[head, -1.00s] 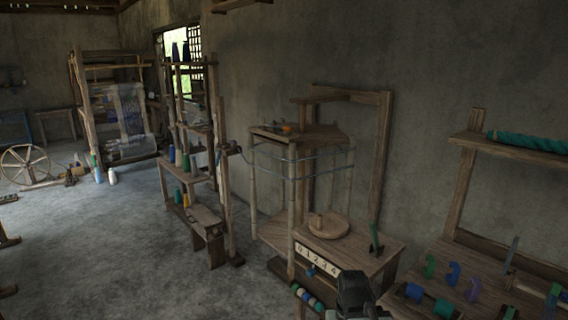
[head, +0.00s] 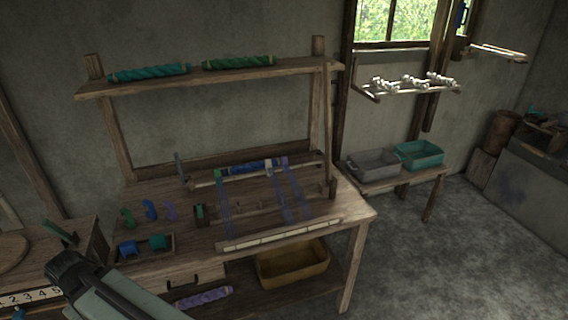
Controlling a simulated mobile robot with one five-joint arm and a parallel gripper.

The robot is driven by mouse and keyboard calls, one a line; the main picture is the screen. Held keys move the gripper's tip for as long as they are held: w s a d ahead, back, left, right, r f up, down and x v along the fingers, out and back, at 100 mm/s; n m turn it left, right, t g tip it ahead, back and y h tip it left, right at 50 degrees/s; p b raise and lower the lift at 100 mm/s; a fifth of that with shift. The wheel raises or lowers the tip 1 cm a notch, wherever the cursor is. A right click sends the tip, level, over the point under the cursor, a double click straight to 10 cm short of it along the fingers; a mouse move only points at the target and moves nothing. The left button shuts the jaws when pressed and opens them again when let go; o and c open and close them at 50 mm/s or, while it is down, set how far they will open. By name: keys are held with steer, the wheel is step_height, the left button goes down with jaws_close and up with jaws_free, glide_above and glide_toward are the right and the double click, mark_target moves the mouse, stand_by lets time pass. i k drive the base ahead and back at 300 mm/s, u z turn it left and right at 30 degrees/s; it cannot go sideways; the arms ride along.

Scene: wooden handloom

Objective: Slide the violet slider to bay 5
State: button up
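On the wooden bench (head: 345,212), a rail (head: 205,180) carries a green piece at its left, a blue roll (head: 255,166) and a small violet block (head: 284,161) at its right. Violet translucent bands (head: 287,190) run from the rail toward the front. A violet upright piece (head: 171,211) stands left of them. I cannot tell which violet thing is the slider. A pale strip (head: 280,235) of cells lies along the bench front; its marks are unreadable. My gripper (head: 63,264) is at lower left, apart from these things; its finger opening cannot be made out.
A numbered strip (head: 30,298) showing 2 to 5 is on the left cabinet. A tray (head: 145,248) holds blue and teal pieces. A yellow bin (head: 292,264) sits below the bench. Grey (head: 373,165) and teal (head: 419,153) bins stand right. The right floor is clear.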

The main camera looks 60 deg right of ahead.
mark_target(284, 159)
steer(key=u, duration=0.45)
steer(key=k, duration=0.75)
steer(key=z, duration=0.75)
steer(key=i, duration=0.95)
steer(key=u, duration=0.05)
